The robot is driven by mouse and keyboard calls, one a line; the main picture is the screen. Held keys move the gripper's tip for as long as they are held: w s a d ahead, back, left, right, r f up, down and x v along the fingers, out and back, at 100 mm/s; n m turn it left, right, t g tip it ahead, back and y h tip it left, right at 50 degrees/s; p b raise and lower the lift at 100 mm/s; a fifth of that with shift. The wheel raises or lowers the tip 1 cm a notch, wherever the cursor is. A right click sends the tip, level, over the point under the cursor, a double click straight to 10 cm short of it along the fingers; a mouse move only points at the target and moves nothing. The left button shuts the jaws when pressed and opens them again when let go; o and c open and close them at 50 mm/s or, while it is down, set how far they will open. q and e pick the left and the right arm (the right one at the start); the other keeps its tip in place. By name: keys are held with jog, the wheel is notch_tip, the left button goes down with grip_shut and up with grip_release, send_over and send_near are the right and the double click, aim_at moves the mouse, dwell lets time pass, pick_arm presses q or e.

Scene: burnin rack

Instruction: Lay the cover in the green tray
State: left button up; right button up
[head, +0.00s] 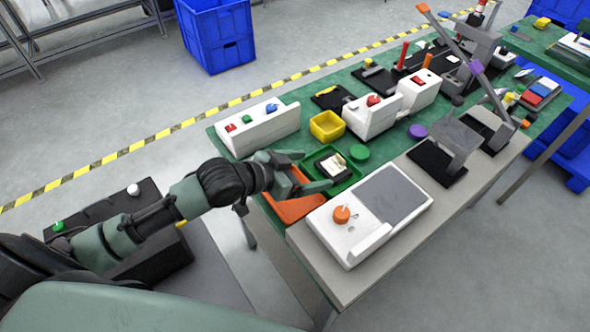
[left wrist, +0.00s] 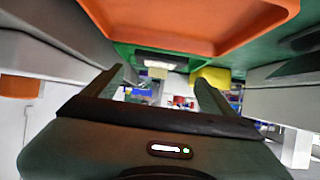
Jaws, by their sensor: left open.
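The green tray (head: 353,179) sits on the bench beside the white device with the orange knob. A dark flat piece with a cream piece (head: 333,164) on it lies inside the tray; I cannot tell for sure which of these is the cover. My left gripper (head: 314,174) is open at the tray's left side, close to the orange tray (head: 292,209), with nothing seen between its fingers. In the left wrist view, the open fingers (left wrist: 165,80) point towards the green tray (left wrist: 128,52) and a small pale piece (left wrist: 157,66). My right gripper is not in view.
A white device with an orange knob (head: 400,222) stands at the near edge. Levers and stands crowd the right. The floor (head: 100,110) at left is open.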

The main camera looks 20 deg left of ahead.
aim_at(332, 167)
pick_arm(q)
jog(key=v, duration=0.5)
jog(key=shift+s+r, duration=0.1)
jog(key=x, duration=1.2)
jog(key=shift+d+f, duration=0.1)
jog(key=shift+f, duration=0.15)
notch_tip(332, 167, up, 2)
jog(key=shift+r, duration=0.7)
jog(key=shift+f, duration=0.15)
